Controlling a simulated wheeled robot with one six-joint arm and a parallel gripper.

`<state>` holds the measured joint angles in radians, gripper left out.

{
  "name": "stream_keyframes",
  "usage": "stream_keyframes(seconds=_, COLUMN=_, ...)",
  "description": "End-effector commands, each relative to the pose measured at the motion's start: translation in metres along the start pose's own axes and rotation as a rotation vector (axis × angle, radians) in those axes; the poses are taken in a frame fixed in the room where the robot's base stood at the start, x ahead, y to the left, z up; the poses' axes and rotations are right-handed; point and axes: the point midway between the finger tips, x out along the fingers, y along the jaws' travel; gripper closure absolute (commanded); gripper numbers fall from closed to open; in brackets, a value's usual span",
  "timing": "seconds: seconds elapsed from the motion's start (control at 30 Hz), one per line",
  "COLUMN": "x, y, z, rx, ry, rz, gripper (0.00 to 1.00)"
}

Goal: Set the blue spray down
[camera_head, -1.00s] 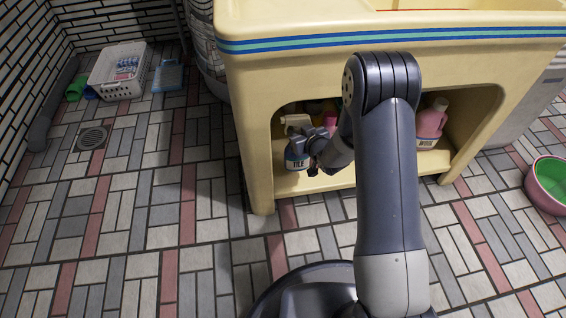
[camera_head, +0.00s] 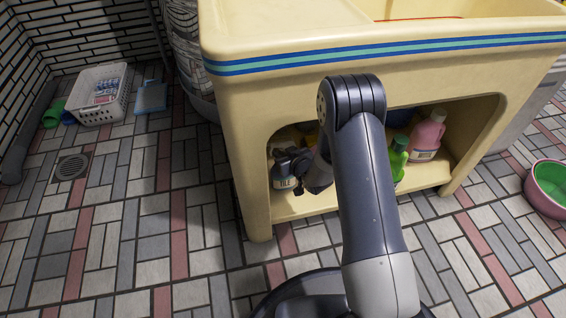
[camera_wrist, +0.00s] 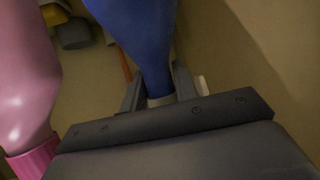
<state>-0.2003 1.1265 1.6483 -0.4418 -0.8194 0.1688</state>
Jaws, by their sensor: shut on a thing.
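The blue spray (camera_head: 284,174) is a bottle with a label that reads "TILE", at the left side of the opening under the cream sink cabinet (camera_head: 233,130). In the wrist view the blue bottle (camera_wrist: 147,40) rises between the jaws. My gripper (camera_head: 303,172) is shut on it; it also shows in the wrist view (camera_wrist: 160,88). The bottle's top is partly hidden by my gripper in the head view. I cannot tell whether its base touches the cabinet's shelf (camera_head: 320,204).
A pink bottle (camera_head: 427,136) and a green bottle (camera_head: 398,158) stand on the right of the shelf. A pink bottle (camera_wrist: 25,75) is close on the left in the wrist view. A white basket (camera_head: 101,97) and a pink-and-green basin (camera_head: 547,188) are on the tiled floor.

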Motion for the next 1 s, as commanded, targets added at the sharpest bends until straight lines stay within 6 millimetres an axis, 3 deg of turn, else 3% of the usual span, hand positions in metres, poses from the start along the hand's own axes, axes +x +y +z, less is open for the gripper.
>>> stream_keyframes(seconds=0.2, x=0.013, y=0.0, z=0.028, rx=0.0, ry=0.001, rz=0.0, gripper=1.0)
stream_keyframes(seconds=0.57, x=0.013, y=0.0, z=0.029, rx=0.0, ry=0.002, rz=0.0, gripper=1.0)
stream_keyframes(seconds=0.6, x=0.013, y=0.0, z=0.031, rx=0.0, ry=-0.001, rz=0.0, gripper=0.71)
stream_keyframes(seconds=0.87, x=0.013, y=0.0, z=0.03, rx=0.0, ry=-0.001, rz=0.0, gripper=0.5)
stream_keyframes(seconds=1.0, x=0.013, y=0.0, z=0.03, rx=0.0, ry=-0.001, rz=0.0, gripper=0.5)
